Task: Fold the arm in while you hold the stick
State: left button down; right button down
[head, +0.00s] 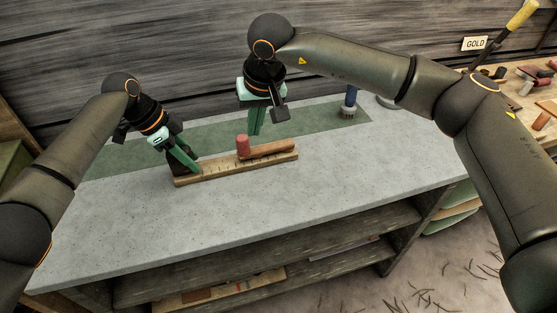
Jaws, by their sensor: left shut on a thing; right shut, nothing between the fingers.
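A narrow pale wooden strip (235,169) with small dark marks lies on the grey bench top. A reddish-brown stick (272,149) lies along its right part, beside an upright red peg (243,145). My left gripper (193,168) is low at the strip's left end, shut on a dark piece (179,170); its fingers hide much of that piece, and I cannot tell what it is. My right gripper (256,130) is shut and empty, pointing down above and behind the red peg, apart from it. My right arm is stretched across from the right.
A green mat (310,121) runs along the back of the grey bench (340,185). A blue-handled brush (349,104) stands at the back right. A plank wall (180,50) is close behind. The front of the bench top is clear; shelves are below.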

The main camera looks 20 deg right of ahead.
pick_arm(q)
jog(key=shift+f, duration=0.1)
jog(key=shift+c, duration=2.2)
grip_release()
jog(key=o, duration=0.4)
jog(key=shift+o, duration=0.2)
jog(key=shift+r, duration=0.25)
jog(key=shift+r+p, duration=1.3)
jog(key=shift+p, duration=0.4)
